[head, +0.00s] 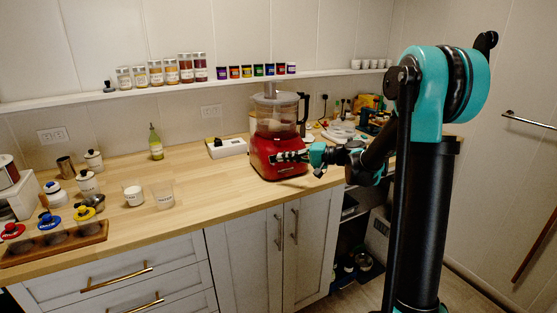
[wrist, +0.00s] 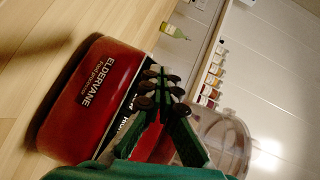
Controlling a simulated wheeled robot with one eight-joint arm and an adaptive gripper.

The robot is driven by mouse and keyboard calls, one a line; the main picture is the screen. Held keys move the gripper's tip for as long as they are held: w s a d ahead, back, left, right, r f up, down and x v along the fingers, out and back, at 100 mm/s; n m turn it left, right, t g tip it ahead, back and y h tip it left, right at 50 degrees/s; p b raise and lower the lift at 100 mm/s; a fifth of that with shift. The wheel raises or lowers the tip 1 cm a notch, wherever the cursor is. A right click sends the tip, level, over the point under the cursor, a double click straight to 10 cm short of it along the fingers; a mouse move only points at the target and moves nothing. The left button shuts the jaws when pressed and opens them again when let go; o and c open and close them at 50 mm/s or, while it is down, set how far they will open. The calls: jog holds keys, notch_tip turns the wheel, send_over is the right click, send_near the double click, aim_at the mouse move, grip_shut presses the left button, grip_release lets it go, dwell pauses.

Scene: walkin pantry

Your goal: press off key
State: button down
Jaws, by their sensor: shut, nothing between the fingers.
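The red food processor (head: 277,168) stands on the wooden counter with its clear bowl (head: 276,112) on top. Its red base (wrist: 85,100) fills the left of the wrist view and carries the words ELDERVANE Food processor. A black key panel (wrist: 127,107) with white lettering runs beside this label. My fingers cover much of the panel, and I cannot single out the off key. My gripper (head: 284,157) is shut and empty at the front of the base. In the wrist view, its fingertips (wrist: 154,84) lie over the panel; whether they touch it I cannot tell.
A white box (head: 228,148) stands left of the food processor, and a green bottle (head: 156,143) is farther left. Several spice jars (head: 170,72) line the wall shelf. A wooden tray (head: 60,242) with colored lids is at the left.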

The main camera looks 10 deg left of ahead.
jog(key=s+d+r, duration=0.2)
jog(key=s, duration=0.1)
jog(key=shift+s+d+r, duration=0.1)
jog(key=shift+s+r, duration=0.2)
jog(key=shift+r, duration=0.05)
dwell(0.7)
jog(key=s+d+f+h, duration=1.5)
jog(key=s+d+f, duration=0.6)
jog(key=s+d, duration=0.3)
jog(key=shift+s+d+f+n, duration=0.15)
jog(key=shift+s+f+n, duration=0.25)
jog(key=shift+s, duration=0.65)
